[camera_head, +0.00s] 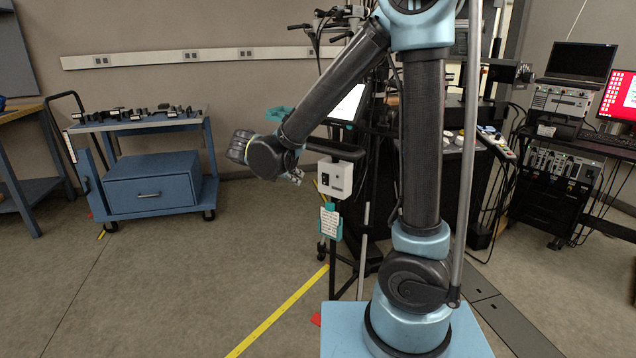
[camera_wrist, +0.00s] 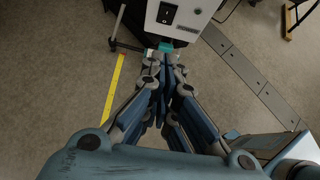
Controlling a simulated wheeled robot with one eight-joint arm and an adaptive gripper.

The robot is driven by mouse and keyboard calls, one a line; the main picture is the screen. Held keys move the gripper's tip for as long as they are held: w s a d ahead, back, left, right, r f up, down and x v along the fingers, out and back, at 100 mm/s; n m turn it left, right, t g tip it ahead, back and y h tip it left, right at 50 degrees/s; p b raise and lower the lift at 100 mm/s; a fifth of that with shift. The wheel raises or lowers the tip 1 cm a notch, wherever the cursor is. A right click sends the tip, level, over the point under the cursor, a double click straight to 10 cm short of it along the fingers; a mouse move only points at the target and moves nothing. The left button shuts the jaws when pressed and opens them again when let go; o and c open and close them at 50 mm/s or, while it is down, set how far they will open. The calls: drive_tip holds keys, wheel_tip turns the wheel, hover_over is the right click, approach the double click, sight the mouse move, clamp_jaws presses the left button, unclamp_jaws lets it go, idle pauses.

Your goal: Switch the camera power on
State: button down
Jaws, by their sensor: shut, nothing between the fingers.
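A white power box (camera_head: 336,178) hangs on the dark stand in the middle of the head view. A dark switch shows on its front face. In the wrist view the white box (camera_wrist: 185,18) is at the top, with a black rocker switch (camera_wrist: 167,14) on it. Which way the rocker is pressed is too small to tell. My gripper (camera_wrist: 165,66) is shut and empty, its fingertips just below the box and switch in the wrist picture. In the head view my gripper (camera_head: 295,175) shows only partly, left of the box, mostly behind my arm.
A card with teal ends (camera_head: 331,222) hangs under the box. A tablet screen (camera_head: 347,103) stands above it. A blue cart (camera_head: 152,190) is at the left and a red monitor (camera_head: 620,97) at the right. The floor at left is clear, with a yellow line (camera_head: 278,312).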

drive_tip(key=shift+w+d, duration=0.1)
approach(324, 184)
wheel_tip(324, 184, down, 2)
drive_tip(key=shift+w+d+f, duration=0.15)
drive_tip(key=shift+w+d, duration=0.4)
drive_tip(key=shift+w, duration=0.15)
drive_tip(key=shift+w+d+f, duration=0.15)
drive_tip(key=shift+w+d, duration=0.4)
drive_tip(key=shift+w, duration=0.15)
drive_tip(key=shift+a, duration=0.15)
